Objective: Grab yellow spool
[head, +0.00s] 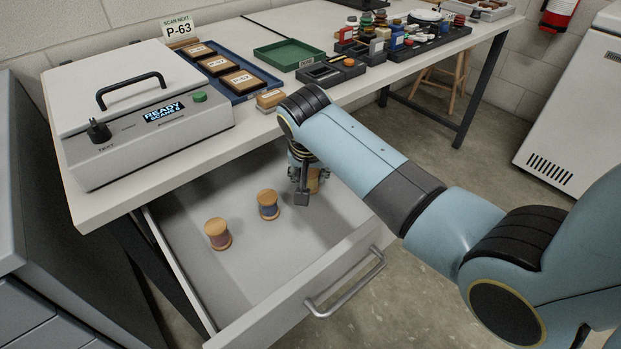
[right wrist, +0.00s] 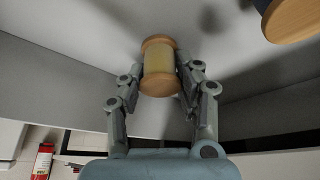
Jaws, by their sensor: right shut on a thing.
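The yellow spool (right wrist: 159,68), with wooden ends and a pale yellow winding, sits between the fingers of my right gripper (right wrist: 160,80) in the right wrist view. The fingers are closed on its two sides. In the head view my right gripper (head: 304,190) points down into the open drawer, and a wooden part of the spool (head: 314,180) shows beside the fingers, mostly hidden. Whether the spool touches the drawer floor I cannot tell. My left gripper is not in view.
The drawer's front wall and handle (head: 345,284) face me. The table above holds a scanner box (head: 150,115), a blue tray (head: 250,92) and a green tray (head: 289,54).

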